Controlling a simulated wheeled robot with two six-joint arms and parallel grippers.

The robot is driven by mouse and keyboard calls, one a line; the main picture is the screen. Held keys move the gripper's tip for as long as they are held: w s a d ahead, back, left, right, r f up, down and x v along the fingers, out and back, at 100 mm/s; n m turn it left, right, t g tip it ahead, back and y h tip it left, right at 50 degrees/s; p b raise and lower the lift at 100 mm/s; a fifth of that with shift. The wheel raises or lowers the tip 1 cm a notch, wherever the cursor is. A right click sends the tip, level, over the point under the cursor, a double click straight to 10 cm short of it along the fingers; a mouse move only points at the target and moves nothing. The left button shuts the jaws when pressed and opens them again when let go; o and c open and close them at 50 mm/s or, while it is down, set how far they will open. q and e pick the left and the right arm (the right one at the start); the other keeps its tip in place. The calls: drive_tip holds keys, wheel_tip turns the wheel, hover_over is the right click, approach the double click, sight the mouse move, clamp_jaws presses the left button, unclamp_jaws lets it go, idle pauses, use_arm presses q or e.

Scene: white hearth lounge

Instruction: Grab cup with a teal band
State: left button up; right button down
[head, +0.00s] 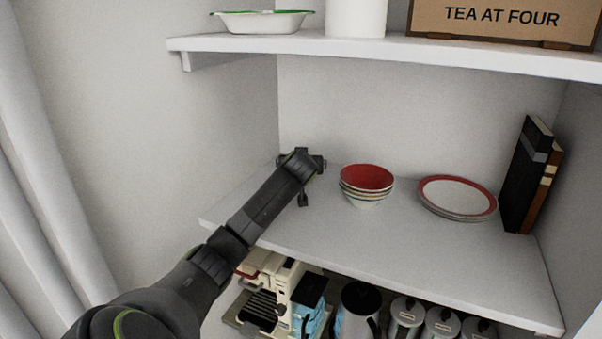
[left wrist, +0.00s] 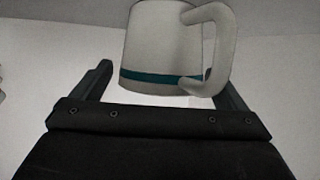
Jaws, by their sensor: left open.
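The cup with a teal band (left wrist: 155,50) is white and shows in the left wrist view, its handle (left wrist: 208,45) toward the right. The teal band runs round its lower part. My left gripper (left wrist: 165,78) is open, with one finger on each side of the cup's lower part in the picture. I cannot tell whether either finger touches it. In the head view my left gripper (head: 303,160) is over the back left of the middle shelf (head: 300,225), and the cup is hidden there. My right gripper is not in view.
A stack of red-lined bowls (head: 366,184) stands just right of my left gripper. Red-rimmed plates (head: 457,196) and upright books (head: 527,175) are farther right. An upper shelf (head: 385,48) overhangs. A coffee machine (head: 270,290) and canisters (head: 408,312) are below.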

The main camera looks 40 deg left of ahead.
use_arm(q)
drive_tip(key=c, duration=1.1)
drive_tip(key=shift+c, duration=0.2)
drive_tip(key=shift+r, duration=0.15)
